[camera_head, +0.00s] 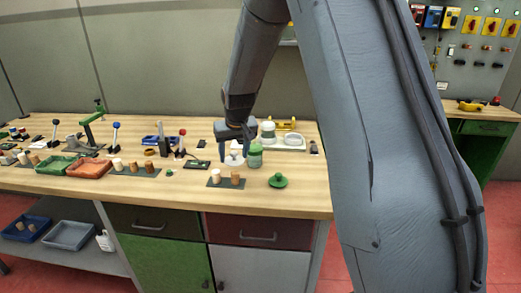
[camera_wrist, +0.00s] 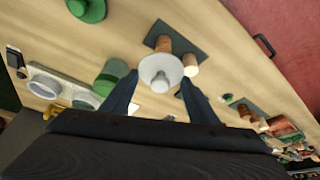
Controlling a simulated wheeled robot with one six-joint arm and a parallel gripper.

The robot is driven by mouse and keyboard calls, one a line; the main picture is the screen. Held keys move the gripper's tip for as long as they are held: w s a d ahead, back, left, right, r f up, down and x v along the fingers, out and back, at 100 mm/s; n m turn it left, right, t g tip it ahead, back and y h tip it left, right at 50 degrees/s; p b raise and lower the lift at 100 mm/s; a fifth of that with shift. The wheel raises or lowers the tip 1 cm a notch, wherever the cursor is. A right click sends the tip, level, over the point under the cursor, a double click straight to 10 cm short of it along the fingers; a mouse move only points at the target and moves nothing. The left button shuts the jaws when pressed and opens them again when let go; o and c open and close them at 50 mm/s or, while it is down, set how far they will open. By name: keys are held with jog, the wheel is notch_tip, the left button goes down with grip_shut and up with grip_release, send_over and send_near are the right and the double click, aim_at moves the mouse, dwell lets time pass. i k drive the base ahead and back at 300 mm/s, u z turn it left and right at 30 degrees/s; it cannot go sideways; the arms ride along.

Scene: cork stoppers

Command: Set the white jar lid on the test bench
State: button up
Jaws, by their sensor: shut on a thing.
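The white jar lid (camera_head: 234,160) is a pale disc with a knob on top. In the wrist view the lid (camera_wrist: 160,68) sits between my two fingertips. My gripper (camera_head: 235,146) points down over the wooden test bench (camera_head: 306,200) and is shut on the lid; in the wrist view the gripper (camera_wrist: 159,86) shows both dark fingers, one on each side of the knob. I cannot tell how far the lid is above the bench top. The lid partly covers a cork stopper behind it in the wrist view.
A green jar (camera_head: 255,156) stands just right of the lid. A dark mat with cork stoppers (camera_head: 226,182) lies in front, with a green lid (camera_head: 278,181) to its right. A white tray (camera_head: 292,142) is behind. Trays, levers and more stoppers fill the left side.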

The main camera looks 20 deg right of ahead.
aim_at(308, 185)
jog(key=u, duration=1.55)
jog(key=k, duration=0.8)
jog(key=z, duration=1.3)
jog(key=i, duration=0.5)
